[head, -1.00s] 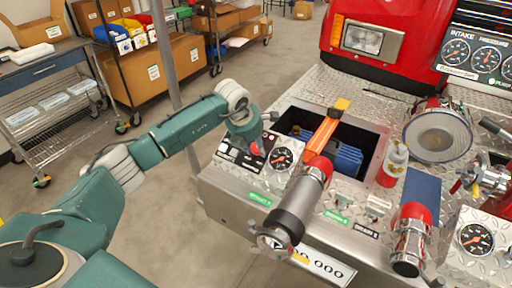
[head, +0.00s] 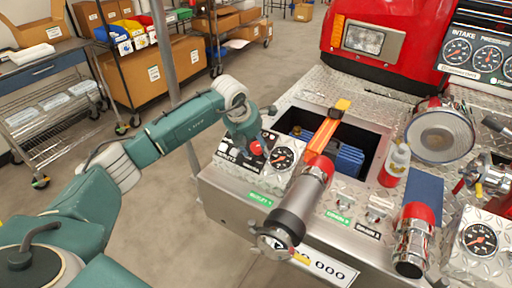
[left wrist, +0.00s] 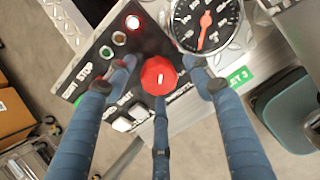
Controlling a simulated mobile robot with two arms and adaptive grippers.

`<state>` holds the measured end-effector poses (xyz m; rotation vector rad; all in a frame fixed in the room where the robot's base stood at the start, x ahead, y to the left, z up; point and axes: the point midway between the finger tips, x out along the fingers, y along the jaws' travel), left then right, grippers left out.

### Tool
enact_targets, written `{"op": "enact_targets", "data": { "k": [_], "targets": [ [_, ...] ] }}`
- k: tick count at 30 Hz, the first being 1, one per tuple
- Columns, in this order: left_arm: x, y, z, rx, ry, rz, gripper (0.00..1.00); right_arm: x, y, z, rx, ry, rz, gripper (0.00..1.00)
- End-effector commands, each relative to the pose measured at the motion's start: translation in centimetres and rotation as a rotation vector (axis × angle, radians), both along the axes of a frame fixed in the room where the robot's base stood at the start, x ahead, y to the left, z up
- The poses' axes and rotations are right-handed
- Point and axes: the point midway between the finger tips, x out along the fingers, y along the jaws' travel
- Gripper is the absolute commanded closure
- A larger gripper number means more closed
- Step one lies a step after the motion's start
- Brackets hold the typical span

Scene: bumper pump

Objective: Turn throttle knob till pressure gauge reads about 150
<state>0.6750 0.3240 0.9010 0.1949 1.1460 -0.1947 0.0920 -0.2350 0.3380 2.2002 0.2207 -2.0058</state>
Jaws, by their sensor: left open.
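The red throttle knob (left wrist: 160,76) sits on a black panel in the left wrist view; it also shows in the head view (head: 256,147). My left gripper (left wrist: 160,83) is open, with two blue fingers on either side of the knob and a third below it in the picture. Whether any finger touches the knob cannot be told. The pressure gauge (left wrist: 206,22) is right beside the knob, with a red needle pointing down and slightly left in the wrist view. It also shows in the head view (head: 283,158); its numbers are too small to read. My right gripper is not in view.
A grey-and-red nozzle (head: 303,200) stands just right of the gauge. An open bin (head: 367,140) lies behind.

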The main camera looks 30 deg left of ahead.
Motion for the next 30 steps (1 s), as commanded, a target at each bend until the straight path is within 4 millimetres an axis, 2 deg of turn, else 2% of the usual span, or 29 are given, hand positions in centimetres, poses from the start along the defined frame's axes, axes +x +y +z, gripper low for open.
{"op": "enact_targets", "data": {
  "k": [9,15,21,30],
  "targets": [
    [-2.5,0.4,5.8,0.002,-0.004,-0.001,0.48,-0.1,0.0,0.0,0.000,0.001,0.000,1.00],
    [-3.9,0.6,9.0,0.002,-0.001,0.001,0.48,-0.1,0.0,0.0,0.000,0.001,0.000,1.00],
    [-4.6,0.6,10.3,0.000,0.001,0.000,0.48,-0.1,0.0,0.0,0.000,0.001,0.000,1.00],
    [-4.6,0.6,10.4,0.001,0.002,0.000,0.48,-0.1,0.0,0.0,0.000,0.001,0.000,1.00]
  ]
}}
